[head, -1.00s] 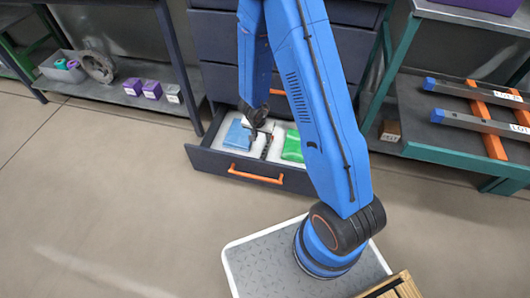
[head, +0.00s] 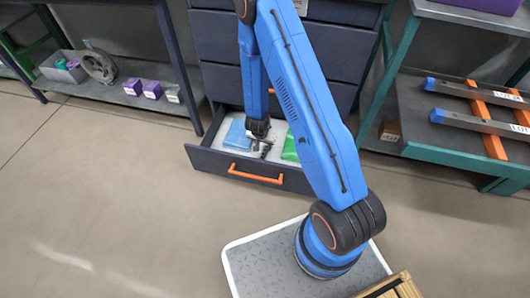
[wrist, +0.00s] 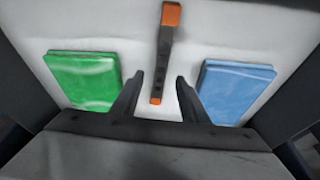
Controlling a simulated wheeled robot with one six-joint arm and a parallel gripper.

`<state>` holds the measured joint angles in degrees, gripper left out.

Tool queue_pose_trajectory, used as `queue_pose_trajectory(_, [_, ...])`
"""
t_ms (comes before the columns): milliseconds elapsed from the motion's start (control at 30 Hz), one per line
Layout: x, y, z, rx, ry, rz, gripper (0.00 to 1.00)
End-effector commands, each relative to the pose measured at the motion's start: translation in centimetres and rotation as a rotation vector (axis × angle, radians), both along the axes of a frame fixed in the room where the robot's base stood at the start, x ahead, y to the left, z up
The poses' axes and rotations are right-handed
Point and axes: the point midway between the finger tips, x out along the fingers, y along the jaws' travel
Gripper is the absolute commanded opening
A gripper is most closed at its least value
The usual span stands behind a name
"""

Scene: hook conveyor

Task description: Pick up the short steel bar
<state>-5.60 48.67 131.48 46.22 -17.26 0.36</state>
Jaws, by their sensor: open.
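The short steel bar (wrist: 163,60) is dark grey with orange ends. It lies on the pale floor of the open drawer, pointing nearly straight away in the wrist view. My gripper (wrist: 160,76) is open, with one finger on each side of the bar's near part and gaps to both. I cannot tell the height of the fingertips above the drawer floor. In the head view my gripper (head: 261,143) is over the middle of the drawer, and it largely hides the bar.
A green folded cloth (wrist: 83,80) and a blue one (wrist: 235,90) lie on either side of the bar. The drawer (head: 215,162) has dark walls and an orange handle (head: 256,174). Longer bars with blue ends (head: 470,122) lie on the right shelf.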

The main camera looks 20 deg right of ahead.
Motion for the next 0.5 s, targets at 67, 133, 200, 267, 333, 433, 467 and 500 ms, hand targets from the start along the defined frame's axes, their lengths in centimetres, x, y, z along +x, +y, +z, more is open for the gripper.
queue_pose_trajectory(67, [0.1, -0.1, -0.3, 0.0, 0.0, 0.0, 0.41])
queue_pose_trajectory(133, [0.1, -0.1, -0.5, 0.0, 0.0, 0.001, 0.41])
queue_pose_trajectory(200, [0.1, -0.1, -0.9, 0.0, 0.0, 0.002, 0.41])
queue_pose_trajectory(267, [0.2, -0.2, -1.5, 0.0, 0.001, 0.0, 0.41])
queue_pose_trajectory(333, [0.4, -0.3, -2.3, -0.001, 0.001, 0.002, 0.41])
queue_pose_trajectory(433, [0.6, -0.3, -3.6, 0.0, 0.002, 0.001, 0.41])
queue_pose_trajectory(467, [0.7, -0.4, -3.9, 0.0, 0.002, 0.001, 0.41])
queue_pose_trajectory(500, [0.8, -0.5, -4.3, 0.0, 0.001, 0.0, 0.41])
